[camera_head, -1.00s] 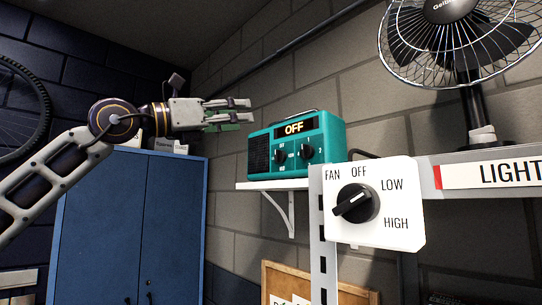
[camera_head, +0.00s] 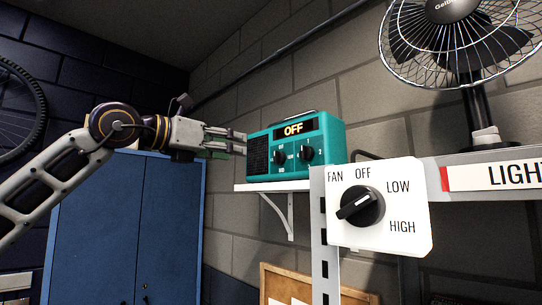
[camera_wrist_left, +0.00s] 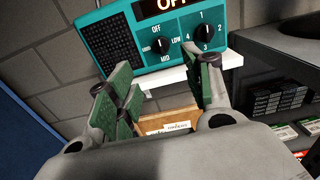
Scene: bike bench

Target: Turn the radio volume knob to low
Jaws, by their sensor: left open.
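The teal radio (camera_head: 325,140) stands on a small white wall shelf (camera_head: 270,186). Its display reads OFF. The right knob (camera_wrist_left: 203,29) has number marks. My left gripper (camera_head: 240,144) is open and empty, just left of the radio in the head view. In the wrist view its green-padded fingers (camera_wrist_left: 165,88) are apart, below the knobs. My right gripper is not in view.
A white fan switch panel (camera_head: 376,206) with a black knob stands in front, right of the radio. A wire fan (camera_head: 450,40) stands on a grey shelf at right. A blue cabinet (camera_head: 125,230) is below my left arm. Brick wall lies behind.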

